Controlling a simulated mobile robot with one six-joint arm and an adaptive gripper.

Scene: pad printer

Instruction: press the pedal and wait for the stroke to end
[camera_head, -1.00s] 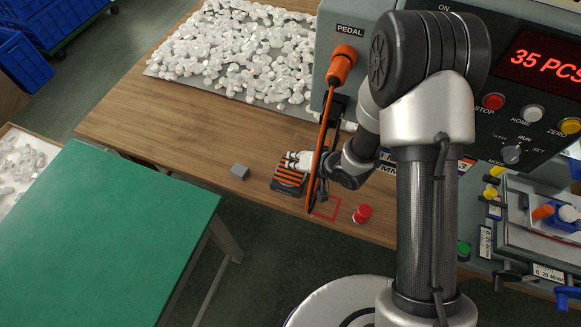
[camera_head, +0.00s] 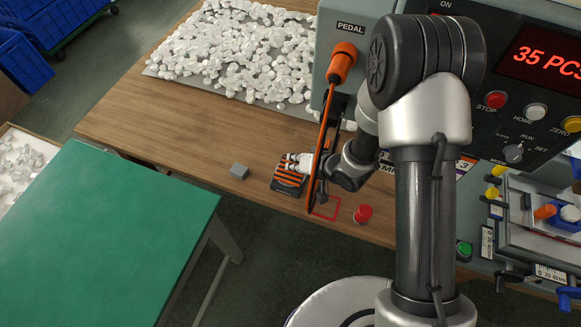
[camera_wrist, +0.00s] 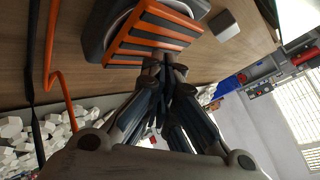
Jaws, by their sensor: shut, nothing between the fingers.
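The pedal (camera_head: 288,181) is a dark block with an orange-striped top, lying on the wooden table in the head view. In the wrist view the striped pedal (camera_wrist: 152,38) fills the upper middle. My gripper (camera_head: 303,161) is at the pedal's far edge in the head view. In the wrist view my gripper (camera_wrist: 165,60) is shut and empty, its fingertips at the near edge of the striped plate. They look in contact with it, but I cannot tell how far the plate is pressed. The printer's display (camera_head: 550,52) reads 35 PCS.
An orange cable (camera_head: 322,140) hangs from the PEDAL socket beside my gripper. A grey block (camera_head: 239,171) sits left of the pedal, and a red button (camera_head: 362,214) and red square outline (camera_head: 326,208) lie to its right. White parts (camera_head: 240,50) cover the tray behind.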

